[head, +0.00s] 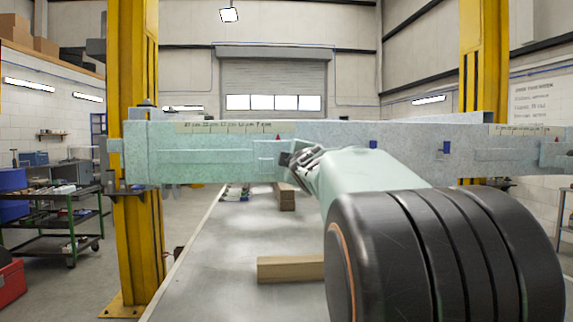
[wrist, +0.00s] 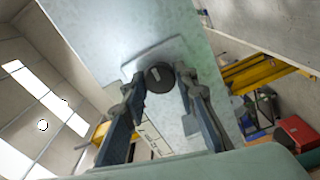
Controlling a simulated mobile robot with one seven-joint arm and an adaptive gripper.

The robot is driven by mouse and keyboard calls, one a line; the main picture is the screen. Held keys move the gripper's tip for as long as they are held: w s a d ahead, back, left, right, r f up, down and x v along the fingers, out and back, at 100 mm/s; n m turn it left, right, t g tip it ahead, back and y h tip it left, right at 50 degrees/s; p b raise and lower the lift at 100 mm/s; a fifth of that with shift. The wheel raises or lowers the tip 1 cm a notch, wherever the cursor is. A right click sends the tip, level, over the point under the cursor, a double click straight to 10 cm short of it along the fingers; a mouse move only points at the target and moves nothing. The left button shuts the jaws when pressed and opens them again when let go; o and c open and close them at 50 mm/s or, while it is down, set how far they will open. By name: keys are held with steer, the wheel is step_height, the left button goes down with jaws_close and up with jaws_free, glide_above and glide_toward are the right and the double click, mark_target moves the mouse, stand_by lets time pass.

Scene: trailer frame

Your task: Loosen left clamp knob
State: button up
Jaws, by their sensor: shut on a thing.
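The dark round clamp knob (wrist: 160,77) shows in the wrist view, with a light mark on its face. It sits against a pale clamp plate (wrist: 152,55) on the green-grey beam (wrist: 105,30). My gripper (wrist: 158,80) has a finger on each side of the knob and is shut on it. In the head view my gripper (head: 291,160) is at the front face of the beam (head: 205,160), left of the middle. The knob there is a small dark patch (head: 284,159), partly covered by the fingers. The knob's turn angle cannot be told.
A ruler strip with a red pointer (head: 278,137) runs along the beam's top. Two blue parts, one of them at the right (head: 446,147), sit on the beam. Yellow posts (head: 138,240) stand at both sides. A wooden block (head: 289,269) lies on the grey surface below.

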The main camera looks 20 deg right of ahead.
steer(key=n+b, duration=0.1)
steer(key=n, duration=0.5)
steer(key=shift+r+n, duration=0.1)
steer(key=shift+n, duration=0.2)
stand_by(0.5)
steer(key=o, duration=1.2)
